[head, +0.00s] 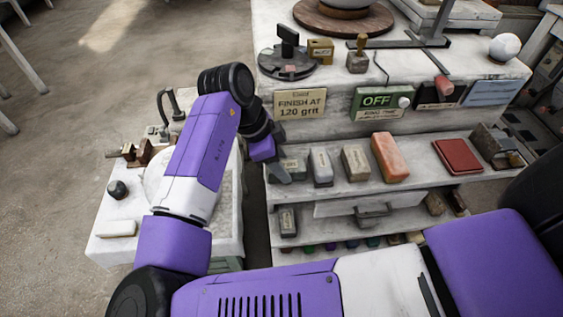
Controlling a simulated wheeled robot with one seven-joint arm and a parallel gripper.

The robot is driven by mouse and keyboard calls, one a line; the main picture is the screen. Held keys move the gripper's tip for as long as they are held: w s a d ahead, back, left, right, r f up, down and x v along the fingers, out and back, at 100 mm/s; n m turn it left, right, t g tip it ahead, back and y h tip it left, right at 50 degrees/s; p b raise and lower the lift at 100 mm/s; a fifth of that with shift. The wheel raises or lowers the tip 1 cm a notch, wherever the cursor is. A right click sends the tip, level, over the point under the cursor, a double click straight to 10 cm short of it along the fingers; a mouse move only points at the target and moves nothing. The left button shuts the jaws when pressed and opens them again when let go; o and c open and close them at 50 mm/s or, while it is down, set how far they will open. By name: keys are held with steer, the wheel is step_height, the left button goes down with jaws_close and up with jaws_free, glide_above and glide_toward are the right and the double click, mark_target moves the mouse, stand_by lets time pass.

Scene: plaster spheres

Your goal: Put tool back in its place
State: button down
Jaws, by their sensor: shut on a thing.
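My gripper (279,174) reaches the left end of the upper shelf, pointing down and away from me. It is shut on a small grey block (293,167) with a dark label. My gripper and wrist partly hide this block, and I cannot tell whether it rests on the shelf. To its right, a pale grey block (321,167), a tan-grey block (356,162) and a larger orange block (390,157) stand in a row. A sign (300,103) above reads "FINISH AT 120 grit".
A dark red flat pad (457,156) lies further right on the upper shelf (424,176). Another block (288,221) stands on the lower shelf. The worktop holds a turntable (345,20).

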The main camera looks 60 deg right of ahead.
steer(key=c, duration=0.7)
jaws_free()
steer(key=shift+w+r, duration=0.1)
steer(key=shift+r, duration=0.05)
steer(key=b+v, duration=0.1)
steer(key=v, duration=1)
steer(key=shift+w+a+r, duration=0.1)
steer(key=shift+w+r, duration=0.05)
steer(key=shift+r, duration=0.2)
